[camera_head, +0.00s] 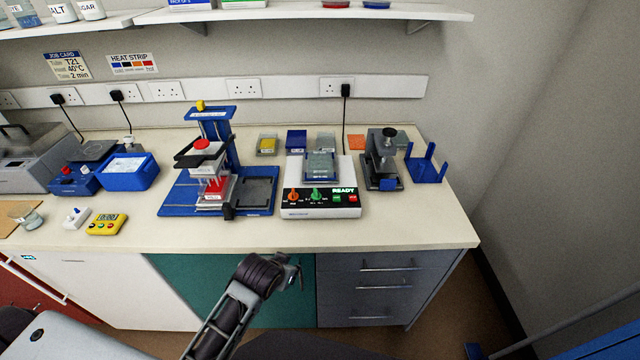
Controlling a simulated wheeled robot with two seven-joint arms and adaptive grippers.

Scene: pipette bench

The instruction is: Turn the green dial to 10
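The green dial (316,195) is a small round knob on the dark front panel of a white device (322,212) on the bench. An orange dial (293,195) sits to its left, and a display reading READY is at the panel's upper right. The marks around the green dial are too small to read. My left gripper (294,272) is in front of the bench, below its front edge and apart from the device. Its fingers are small and partly hidden, so I cannot tell how far they are open. My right gripper is not in view.
A blue stand (232,150) with a red-topped part stands left of the device. A dark grey press-like tool (382,165) and a blue rack (427,168) stand to its right. The bench front strip (350,235) before the device is clear. A shelf (300,14) runs above.

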